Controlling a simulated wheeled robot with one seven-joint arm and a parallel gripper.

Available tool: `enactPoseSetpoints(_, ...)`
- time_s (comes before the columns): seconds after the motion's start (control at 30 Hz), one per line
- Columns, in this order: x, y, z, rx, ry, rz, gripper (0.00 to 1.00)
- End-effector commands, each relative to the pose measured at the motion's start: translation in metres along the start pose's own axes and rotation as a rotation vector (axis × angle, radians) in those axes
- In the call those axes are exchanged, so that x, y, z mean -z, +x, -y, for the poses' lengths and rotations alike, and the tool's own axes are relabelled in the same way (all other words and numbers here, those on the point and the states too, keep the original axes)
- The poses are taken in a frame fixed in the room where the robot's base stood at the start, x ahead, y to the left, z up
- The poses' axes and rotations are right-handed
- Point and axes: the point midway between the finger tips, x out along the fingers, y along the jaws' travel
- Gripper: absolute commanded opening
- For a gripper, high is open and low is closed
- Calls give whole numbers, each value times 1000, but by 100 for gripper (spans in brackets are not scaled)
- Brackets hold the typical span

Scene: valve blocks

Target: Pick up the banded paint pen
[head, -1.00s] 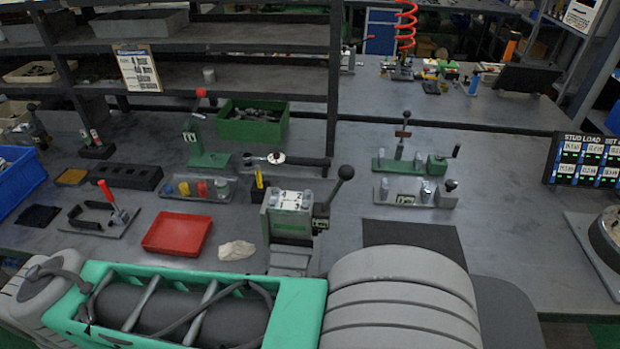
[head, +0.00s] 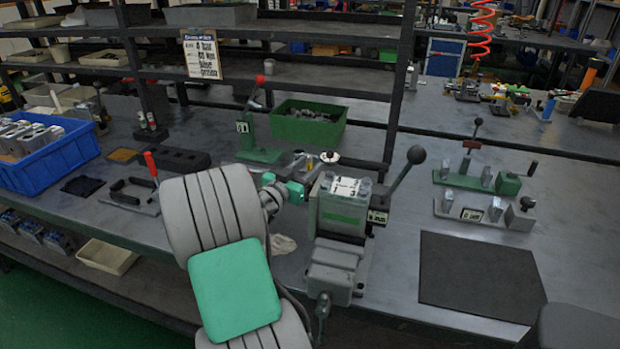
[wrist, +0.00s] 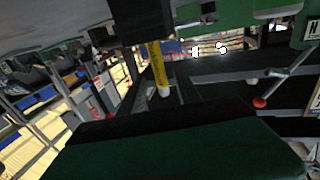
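The banded paint pen (wrist: 157,68) is yellow with dark markings and a white end. It shows in the upper middle of the wrist view, which looks upside down, against a dark block (wrist: 142,20). In the head view my gripper (head: 302,168) is small and partly hidden, close behind the valve block. A small yellow spot beside it may be the pen. A broad dark green shape, which seems to be my own gripper body, fills the bottom of the wrist view. I cannot make out both fingertips or any contact with the pen.
The grey-green valve block (head: 345,205) with a black-knobbed lever stands just right of my gripper. A green bin (head: 308,123) and a red-knobbed lever press (head: 258,153) stand behind it. A dark mat (head: 480,275) lies clear at right.

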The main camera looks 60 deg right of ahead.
Motion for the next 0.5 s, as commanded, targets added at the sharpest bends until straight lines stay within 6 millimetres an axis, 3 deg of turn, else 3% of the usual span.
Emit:
enactPoseSetpoints(0.23, 2, 42, 1, -2, 0, 2, 39)
enactPoseSetpoints(0.5, 2, 45, 3, 3, -1, 3, 39)
